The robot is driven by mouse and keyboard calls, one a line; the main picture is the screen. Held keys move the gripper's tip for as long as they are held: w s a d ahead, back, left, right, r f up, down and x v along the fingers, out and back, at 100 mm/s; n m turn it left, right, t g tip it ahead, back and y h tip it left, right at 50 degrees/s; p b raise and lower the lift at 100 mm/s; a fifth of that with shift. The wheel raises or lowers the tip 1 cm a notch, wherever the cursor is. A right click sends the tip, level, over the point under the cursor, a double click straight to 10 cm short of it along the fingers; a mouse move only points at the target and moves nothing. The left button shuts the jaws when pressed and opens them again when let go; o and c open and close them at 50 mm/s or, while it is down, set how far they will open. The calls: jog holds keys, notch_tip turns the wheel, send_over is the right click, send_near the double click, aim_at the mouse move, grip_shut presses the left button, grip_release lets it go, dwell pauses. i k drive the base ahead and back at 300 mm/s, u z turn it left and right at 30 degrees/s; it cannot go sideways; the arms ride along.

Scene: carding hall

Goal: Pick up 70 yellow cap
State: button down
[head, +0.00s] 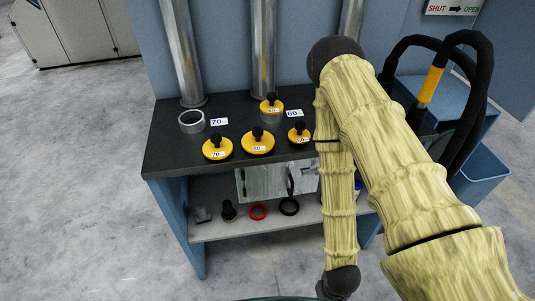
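The yellow cap labelled 70 (217,154), with a black knob on top, lies on the dark bench top (165,158) near its front left edge. An open grey ring-shaped pipe end (192,128) stands behind it, beside a white 70 label (220,122). My arm reaches up on the right and folds down toward the bottom of the head view. My gripper is not visible, so its state is hidden.
A similar yellow cap (258,147) lies in the middle and another (299,139) to the right, close to my arm. A further yellow cap (271,110) sits on a grey pipe end by a 60 label (294,113). Metal pipes (180,50) rise behind. A lower shelf (230,227) holds rings.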

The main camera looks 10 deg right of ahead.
aim_at(218, 147)
jog(key=z, duration=0.95)
jog(key=i, duration=0.6)
jog(key=u, duration=0.95)
